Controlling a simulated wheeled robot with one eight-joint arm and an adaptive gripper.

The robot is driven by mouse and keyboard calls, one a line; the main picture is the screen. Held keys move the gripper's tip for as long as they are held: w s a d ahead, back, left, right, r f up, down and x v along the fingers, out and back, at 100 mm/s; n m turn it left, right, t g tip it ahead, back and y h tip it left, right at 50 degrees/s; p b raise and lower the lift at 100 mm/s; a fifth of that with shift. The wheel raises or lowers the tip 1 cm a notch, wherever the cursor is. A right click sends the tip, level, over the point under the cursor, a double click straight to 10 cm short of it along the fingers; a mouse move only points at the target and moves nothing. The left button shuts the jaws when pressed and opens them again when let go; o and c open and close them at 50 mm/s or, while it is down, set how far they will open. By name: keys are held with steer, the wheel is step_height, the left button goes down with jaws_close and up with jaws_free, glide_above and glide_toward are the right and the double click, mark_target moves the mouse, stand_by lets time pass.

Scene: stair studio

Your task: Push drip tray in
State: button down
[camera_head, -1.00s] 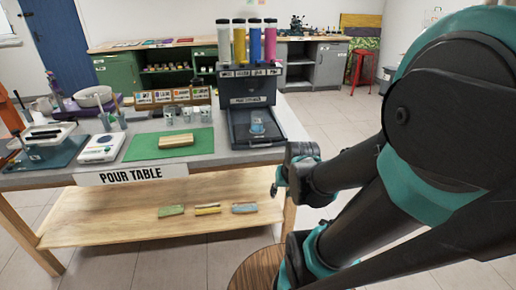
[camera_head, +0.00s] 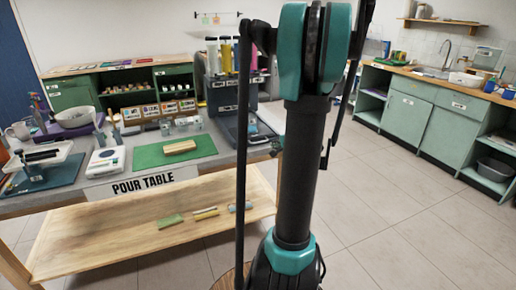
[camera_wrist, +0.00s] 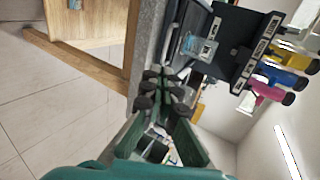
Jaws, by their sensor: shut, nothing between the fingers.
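The dark drip tray (camera_head: 233,131) juts from the front of the dispenser (camera_head: 216,95) at the right end of the pour table, partly hidden behind my arm in the head view. A small clear cup stands on it, seen in the wrist view (camera_wrist: 207,50). The tray also shows in the wrist view (camera_wrist: 183,50). My gripper (camera_wrist: 163,86) is shut and empty, close to the tray's front end and the table edge; contact cannot be told. In the head view, part of my gripper (camera_head: 275,143) shows beside my arm.
The pour table (camera_head: 215,160) also holds a green mat (camera_head: 150,157) with a wooden block (camera_head: 179,147), a white scale (camera_head: 105,162) and several cups. Bottles with coloured contents stand on the dispenser. Open tiled floor (camera_head: 390,200) lies to the right, before green cabinets (camera_head: 405,110).

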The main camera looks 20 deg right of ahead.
glide_toward(253, 134)
step_height(253, 134, down, 4)
steer(key=s, duration=0.3)
steer(key=shift+w+d, duration=0.2)
steer(key=shift+w, duration=0.2)
steer(key=w, duration=1.6)
steer(key=shift+w+a, duration=0.15)
steer(key=shift+a, duration=0.1)
